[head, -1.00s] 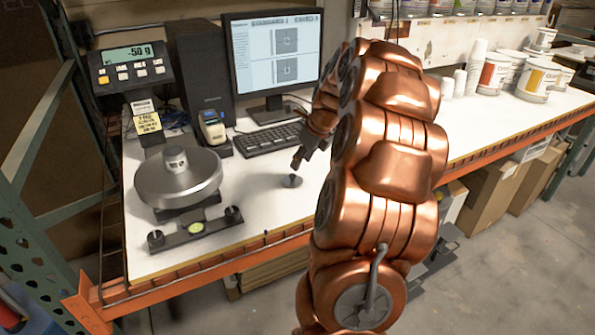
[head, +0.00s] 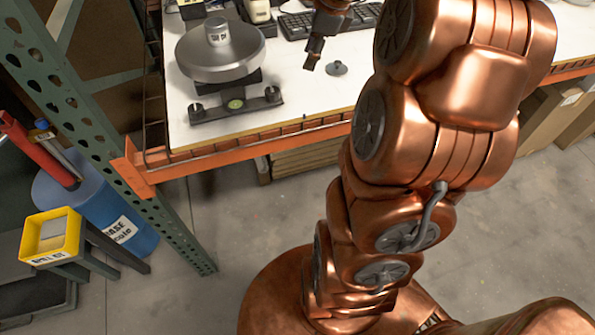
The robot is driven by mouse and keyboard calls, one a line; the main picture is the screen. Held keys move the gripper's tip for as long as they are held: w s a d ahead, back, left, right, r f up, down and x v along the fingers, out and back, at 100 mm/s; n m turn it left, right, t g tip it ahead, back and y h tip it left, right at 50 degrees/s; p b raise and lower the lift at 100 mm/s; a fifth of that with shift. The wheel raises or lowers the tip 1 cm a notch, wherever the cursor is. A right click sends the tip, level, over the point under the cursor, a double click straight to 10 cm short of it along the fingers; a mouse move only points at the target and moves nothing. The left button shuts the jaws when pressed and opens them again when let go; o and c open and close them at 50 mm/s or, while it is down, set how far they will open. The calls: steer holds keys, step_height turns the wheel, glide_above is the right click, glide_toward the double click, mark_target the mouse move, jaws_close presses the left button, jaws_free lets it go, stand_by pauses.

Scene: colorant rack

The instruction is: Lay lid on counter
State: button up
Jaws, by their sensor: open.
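A small grey lid (head: 337,69) with a knob on top lies flat on the white counter (head: 288,103), right of the scale. My gripper (head: 311,64) is just left of the lid in the picture, seen from the side. It is open and looks empty, and a gap shows between it and the lid. How high its fingertips are above the counter is hard to tell. A small labelled container (head: 217,31) stands on the round metal pan of the scale (head: 219,62).
A keyboard (head: 330,20) lies behind my gripper. The counter's orange front beam (head: 250,151) runs below. A green rack post (head: 110,150), a blue drum (head: 103,205) and a yellow-framed box (head: 52,238) stand at left. The counter front near the lid is clear.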

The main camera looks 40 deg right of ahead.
steer(key=s+a+f+n+g, duration=0.1)
steer(key=s+a+n, duration=0.3)
steer(key=a+n, duration=0.3)
steer(key=s+a+f+n+g, duration=0.1)
steer(key=s+a+n, duration=0.35)
steer(key=a, duration=0.45)
steer(key=s+a+f+n+g, duration=0.1)
steer(key=s+a+f+n, duration=0.1)
steer(key=s+n, duration=0.5)
steer(key=s+a+f+n+g+h, duration=0.1)
steer(key=s+a+f+n+g, duration=0.1)
steer(key=s+a+n, duration=0.3)
steer(key=s+f+n, duration=0.1)
steer(key=s+n, duration=0.1)
steer(key=s, duration=0.2)
steer(key=shift+f+n, duration=0.35)
steer(key=shift+r+p, duration=0.45)
